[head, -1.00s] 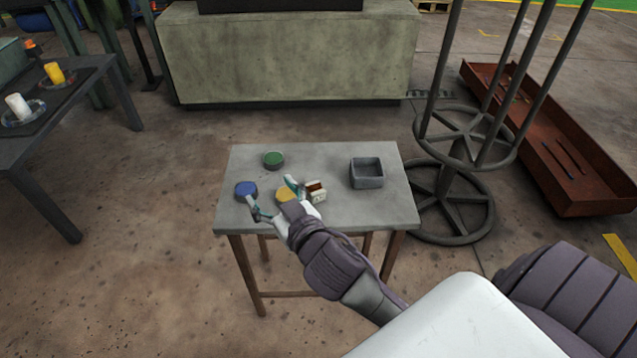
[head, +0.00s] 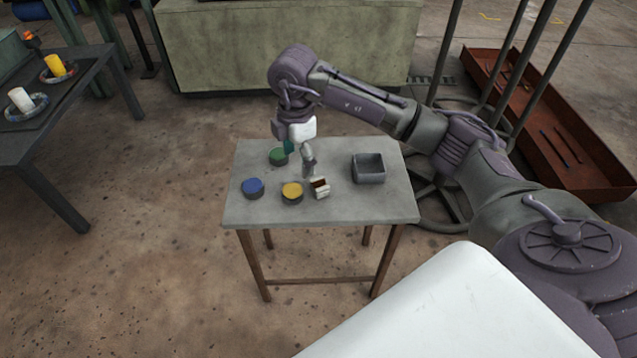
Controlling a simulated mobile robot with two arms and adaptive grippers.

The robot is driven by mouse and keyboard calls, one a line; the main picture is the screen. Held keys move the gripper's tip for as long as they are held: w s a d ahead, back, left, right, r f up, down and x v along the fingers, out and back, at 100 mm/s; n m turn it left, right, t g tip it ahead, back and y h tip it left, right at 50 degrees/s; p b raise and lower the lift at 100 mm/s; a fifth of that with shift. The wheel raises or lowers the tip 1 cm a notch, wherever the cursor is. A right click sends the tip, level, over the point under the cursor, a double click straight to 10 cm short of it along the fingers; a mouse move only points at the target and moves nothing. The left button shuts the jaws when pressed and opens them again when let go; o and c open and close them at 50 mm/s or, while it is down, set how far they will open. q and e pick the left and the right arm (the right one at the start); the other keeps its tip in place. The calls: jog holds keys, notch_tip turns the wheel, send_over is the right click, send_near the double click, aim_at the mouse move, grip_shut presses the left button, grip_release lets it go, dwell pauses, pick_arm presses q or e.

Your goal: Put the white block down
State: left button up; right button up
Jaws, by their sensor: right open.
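The white block (head: 321,193), with a dark brown patch on it, rests on the small grey table (head: 375,208), right of a round yellow-topped container (head: 292,191). My right gripper (head: 298,158) points down over the back-middle of the table, behind the block and apart from it. Its fingers are spread and I see nothing held between them. One finger partly overlaps the green-topped container (head: 277,156) in the picture. My left gripper is not in view.
A blue-topped container (head: 253,187) sits at the table's left and an open grey box (head: 368,168) at its right. A dark table (head: 60,118) with a yellow and a white candle-like piece stands far left. A rusty tray (head: 560,140) lies right.

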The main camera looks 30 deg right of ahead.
jog(key=d+r+m+h, duration=0.1)
jog(key=d+m+h, duration=0.1)
jog(key=d, duration=0.2)
jog(key=b, duration=0.1)
send_over(320, 187)
jog(key=shift+g, duration=0.3)
notch_tip(320, 187, down, 7)
jog(key=shift+a+r, duration=0.1)
jog(key=shift+w+f+b, duration=0.1)
jog(key=shift+f+b, duration=0.3)
jog(key=shift+f, duration=2.8)
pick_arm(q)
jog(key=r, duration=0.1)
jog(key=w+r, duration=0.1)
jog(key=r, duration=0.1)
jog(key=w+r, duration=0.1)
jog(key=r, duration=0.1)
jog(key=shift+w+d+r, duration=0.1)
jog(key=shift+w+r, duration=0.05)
pick_arm(e)
jog(key=c, duration=1.3)
jog(key=shift+r, duration=0.1)
grip_shut()
jog(key=shift+r, duration=0.1)
